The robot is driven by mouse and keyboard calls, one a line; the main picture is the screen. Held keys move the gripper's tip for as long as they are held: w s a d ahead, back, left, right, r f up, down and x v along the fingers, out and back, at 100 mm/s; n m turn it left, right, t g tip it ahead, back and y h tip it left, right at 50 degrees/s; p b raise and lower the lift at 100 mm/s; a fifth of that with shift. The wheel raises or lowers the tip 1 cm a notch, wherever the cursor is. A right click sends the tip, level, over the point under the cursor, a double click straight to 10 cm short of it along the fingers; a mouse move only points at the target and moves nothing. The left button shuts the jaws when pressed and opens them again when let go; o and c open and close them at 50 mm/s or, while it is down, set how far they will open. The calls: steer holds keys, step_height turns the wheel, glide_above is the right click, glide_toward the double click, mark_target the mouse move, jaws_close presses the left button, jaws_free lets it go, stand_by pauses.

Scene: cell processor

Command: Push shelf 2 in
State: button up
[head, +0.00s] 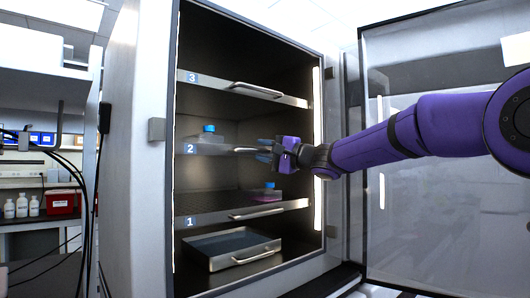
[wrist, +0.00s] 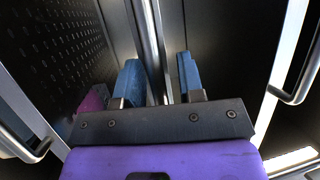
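Shelf 2 (head: 222,150) is the middle shelf of the open cabinet, marked with a blue "2" label. It has a metal front handle and carries a clear flask with a blue cap (head: 209,129). My gripper (head: 265,150) is at the right end of its front, hiding that part. In the wrist view my gripper (wrist: 160,80) has its two blue fingers apart, with a metal bar (wrist: 149,40) running between and beyond them. This looks like the shelf 2 front or handle. I cannot tell whether the fingers touch it.
Shelf 3 (head: 215,84) is above; shelf 1 (head: 210,212), bearing a pink flask (head: 265,195), is below. A metal tray (head: 215,262) sits at the bottom. The glass door (head: 440,220) stands open at right, behind my arm. Cables hang at left.

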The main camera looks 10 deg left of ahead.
steer(key=shift+f, duration=0.2)
steer(key=v, duration=1)
steer(key=shift+d, duration=0.35)
steer(key=shift+s+r, duration=0.15)
steer(key=s+d+f+h, duration=0.6)
steer(key=s+d+f, duration=0.1)
steer(key=s+d, duration=0.4)
steer(key=s+d+f+n+h, duration=0.1)
steer(key=s+d+f+h, duration=0.6)
steer(key=s+d, duration=0.5)
steer(key=s+d+f+n+h, duration=0.1)
steer(key=s+d+f+h, duration=0.5)
steer(key=s+d, duration=0.6)
steer(key=s+f, duration=0.2)
steer(key=s, duration=0.1)
steer(key=shift+f+h, duration=0.25)
steer(key=shift+h, duration=0.05)
steer(key=shift+s, duration=0.15)
